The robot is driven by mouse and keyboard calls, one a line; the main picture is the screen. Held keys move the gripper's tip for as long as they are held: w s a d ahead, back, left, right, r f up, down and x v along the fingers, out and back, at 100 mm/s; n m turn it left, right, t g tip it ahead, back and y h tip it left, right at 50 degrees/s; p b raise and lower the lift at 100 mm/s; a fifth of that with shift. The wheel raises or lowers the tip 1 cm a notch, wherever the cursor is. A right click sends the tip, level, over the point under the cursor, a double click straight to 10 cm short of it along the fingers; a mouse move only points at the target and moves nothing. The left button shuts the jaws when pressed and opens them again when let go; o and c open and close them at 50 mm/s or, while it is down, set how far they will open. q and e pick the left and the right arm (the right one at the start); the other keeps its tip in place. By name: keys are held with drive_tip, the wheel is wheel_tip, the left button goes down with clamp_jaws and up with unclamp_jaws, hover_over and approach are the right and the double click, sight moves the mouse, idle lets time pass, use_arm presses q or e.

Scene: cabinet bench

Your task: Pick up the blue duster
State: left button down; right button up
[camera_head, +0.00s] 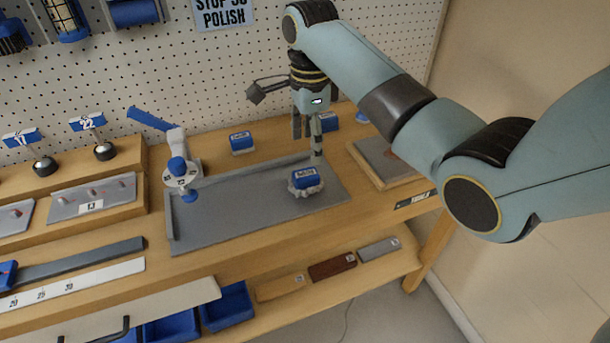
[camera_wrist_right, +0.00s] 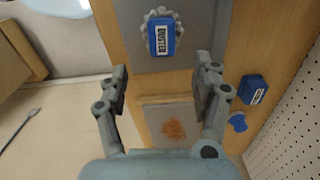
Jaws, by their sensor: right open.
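The blue duster (camera_head: 306,179) has a blue labelled top and a grey fluffy rim. It rests on the right part of the grey tray (camera_head: 240,225) on the bench. In the right wrist view the duster (camera_wrist_right: 162,36) shows whole at the top, beyond the fingertips. My right gripper (camera_head: 309,138) is open and empty, pointing down above and behind the duster, apart from it. In the wrist view the gripper's two fingers (camera_wrist_right: 163,80) stand wide apart with nothing between them. My left gripper is not in view.
A blue-and-white jointed stand (camera_head: 178,165) rises at the tray's left. Blue blocks (camera_head: 240,142) (camera_wrist_right: 252,89) stand behind the tray. A board with a brown stain (camera_wrist_right: 174,129) lies right of the tray. The pegboard wall (camera_head: 225,80) is close behind. The tray's middle is clear.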

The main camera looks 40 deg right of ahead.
sight(306, 173)
wheel_tip(306, 173, down, 4)
drive_tip(key=shift+s+a+r, duration=0.1)
drive_tip(key=shift+a, duration=0.05)
drive_tip(key=shift+w+a+f, duration=0.1)
drive_tip(key=shift+w+f, duration=0.05)
drive_tip(key=shift+f, duration=1.25)
drive_tip(key=shift+w+f, duration=0.15)
drive_tip(key=shift+f, duration=1.25)
drive_tip(key=c, duration=1.2)
drive_tip(key=shift+c, duration=0.2)
drive_tip(key=r, duration=0.4)
drive_tip(key=shift+s+r, duration=0.25)
drive_tip(key=s+d+r, duration=0.1)
drive_tip(key=s+r, duration=0.5)
drive_tip(key=s, duration=0.5)
drive_tip(key=shift+d+r+p, duration=0.2)
drive_tip(key=shift+r+p, duration=0.1)
drive_tip(key=shift+p, duration=0.1)
